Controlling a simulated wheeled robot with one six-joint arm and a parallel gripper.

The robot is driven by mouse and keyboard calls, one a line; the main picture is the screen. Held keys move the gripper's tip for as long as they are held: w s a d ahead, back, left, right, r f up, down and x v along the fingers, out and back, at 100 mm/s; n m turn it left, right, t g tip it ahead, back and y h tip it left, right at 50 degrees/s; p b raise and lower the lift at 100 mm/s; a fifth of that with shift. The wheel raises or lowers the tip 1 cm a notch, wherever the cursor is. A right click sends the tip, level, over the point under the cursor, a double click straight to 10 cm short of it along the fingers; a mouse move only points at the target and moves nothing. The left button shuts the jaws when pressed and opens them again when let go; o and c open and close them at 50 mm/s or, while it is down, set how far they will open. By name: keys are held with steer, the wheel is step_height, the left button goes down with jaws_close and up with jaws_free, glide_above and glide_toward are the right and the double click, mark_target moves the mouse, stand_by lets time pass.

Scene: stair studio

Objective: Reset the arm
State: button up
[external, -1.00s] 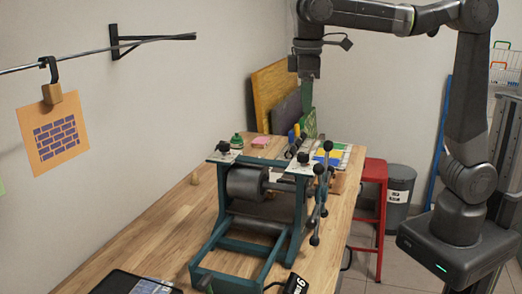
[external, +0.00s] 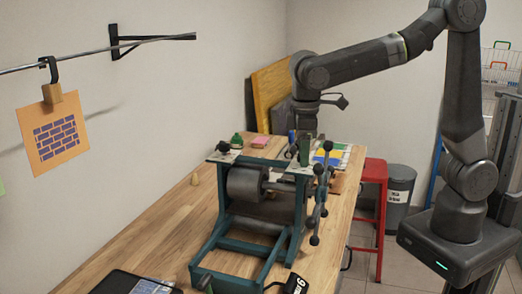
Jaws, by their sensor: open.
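My arm reaches in from the right, its forearm (external: 360,62) sloping down to the left. My gripper (external: 306,134) points down over the far right part of the teal press (external: 232,248) on the wooden bench. Its jaws are open, but the fingertips are small and dark here. A narrow dark green shape (external: 304,150) shows right below the gripper; I cannot tell whether they touch.
Boards, one of them yellow (external: 270,92), lean on the back wall behind the gripper. A green bottle-like item (external: 237,140) and a pink block (external: 260,142) stand on the bench (external: 150,235). A red stool (external: 374,182) and grey bin (external: 399,184) are right.

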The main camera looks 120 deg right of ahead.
steer(key=shift+r, duration=0.15)
step_height(320, 180, up, 14)
step_height(320, 180, down, 14)
steer(key=shift+f, duration=0.2)
steer(key=n+b, duration=0.1)
steer(key=n, duration=0.3)
steer(key=shift+n+b, duration=0.3)
steer(key=shift+n, duration=0.1)
steer(key=n+b, duration=0.1)
steer(key=n, duration=0.3)
steer(key=shift+s+n+b, duration=0.1)
steer(key=shift+n+b, duration=0.2)
steer(key=shift+b, duration=0.1)
step_height(320, 180, up, 13)
steer(key=shift+a+f, duration=0.2)
steer(key=shift+a, duration=0.05)
